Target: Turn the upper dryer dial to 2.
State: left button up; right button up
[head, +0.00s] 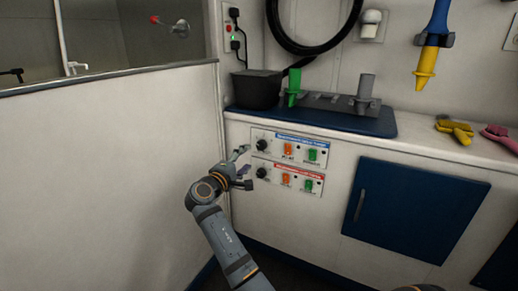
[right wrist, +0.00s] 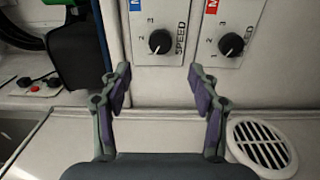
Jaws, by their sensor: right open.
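The upper dryer dial (head: 262,144) is a black knob at the left of the blue-labelled panel on the white cabinet front. In the right wrist view, turned sideways, this dial (right wrist: 160,41) shows between and beyond my fingertips; its white mark seems to point down-left, near the 1 position. The lower dial (head: 262,172) is on the red-labelled panel; it also shows right of the fingers in the wrist view (right wrist: 231,44). My right gripper (head: 247,167) is open and empty, just left of the panels; it also shows in the wrist view (right wrist: 160,73). My left gripper is out of view.
Orange switches (head: 288,149) and green switches (head: 312,155) sit right of the dials. A blue cabinet door (head: 415,208) is further right. A white partition (head: 105,165) stands close on the left. A blue mat (head: 375,125) lies on the counter above. A round vent (right wrist: 262,148) shows in the wrist view.

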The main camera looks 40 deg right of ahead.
aim_at(260, 147)
jog(key=b+x, duration=0.3)
jog(key=x, duration=0.6)
jog(key=shift+d+f, duration=0.1)
jog(key=shift+f, duration=0.05)
jog(key=shift+w+d+b, duration=0.3)
jog(key=shift+d+b, duration=0.05)
jog(key=shift+d, duration=0.2)
jog(key=c, duration=1.2)
